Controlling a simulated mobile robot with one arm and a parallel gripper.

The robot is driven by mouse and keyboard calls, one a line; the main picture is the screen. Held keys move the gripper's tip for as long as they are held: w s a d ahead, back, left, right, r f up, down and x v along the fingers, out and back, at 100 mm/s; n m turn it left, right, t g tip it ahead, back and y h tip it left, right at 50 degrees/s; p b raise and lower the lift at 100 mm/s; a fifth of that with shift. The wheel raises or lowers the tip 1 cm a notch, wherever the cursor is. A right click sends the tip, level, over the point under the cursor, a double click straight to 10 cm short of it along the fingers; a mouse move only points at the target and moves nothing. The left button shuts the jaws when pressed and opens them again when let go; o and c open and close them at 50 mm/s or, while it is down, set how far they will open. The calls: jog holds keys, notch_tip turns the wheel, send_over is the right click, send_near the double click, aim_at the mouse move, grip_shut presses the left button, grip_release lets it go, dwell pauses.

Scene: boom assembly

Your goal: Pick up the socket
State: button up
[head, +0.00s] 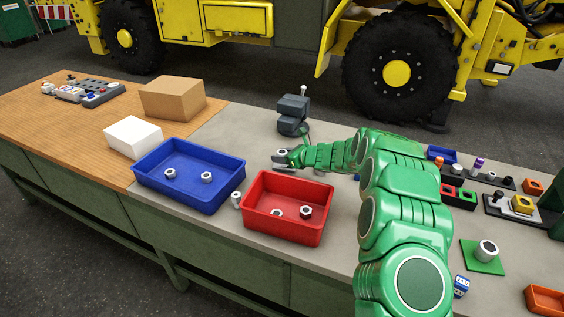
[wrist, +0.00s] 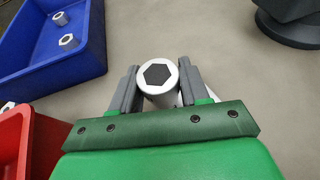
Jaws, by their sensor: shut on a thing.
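In the wrist view a silver socket (wrist: 157,79) with a dark hexagonal opening sits between the two grey fingers of my gripper (wrist: 157,90). The fingers touch it on both sides. In the head view my gripper (head: 283,158) is over the grey part of the bench, behind the red bin, and the held socket (head: 282,152) shows small at the fingertips. I cannot tell how high it is above the bench. One socket (head: 236,200) stands between the bins.
A dark grey device (head: 292,116) stands behind my gripper. A white box (head: 133,138), a cardboard box (head: 173,98) and a control panel (head: 89,91) are on the wooden part at left. A green pad with a socket (head: 487,250) and small trays crowd the right side.

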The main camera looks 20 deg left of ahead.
aim_at(285, 151)
jog(key=s+d+r, duration=0.8)
jog(key=s+r, duration=0.2)
jog(key=s, duration=0.1)
jog(key=w+a+f, duration=0.2)
jog(key=w, duration=0.2)
jog(key=w+a+f, duration=0.2)
jog(key=w, duration=0.2)
jog(key=w+a+f, duration=0.2)
jog(key=w+f, duration=0.1)
jog(key=w, duration=0.1)
jog(key=shift+a, duration=0.35)
jog(key=shift+w+a+f, duration=0.35)
jog(key=shift+w+f, duration=0.15)
jog(key=shift+f, duration=0.25)
jog(key=shift+w+a+f, duration=0.35)
jog(key=shift+w+f, duration=0.15)
jog(key=shift+f, duration=1.8)
jog(key=shift+f, duration=0.1)
jog(key=o, duration=1.3)
jog(key=shift+c, duration=0.2)
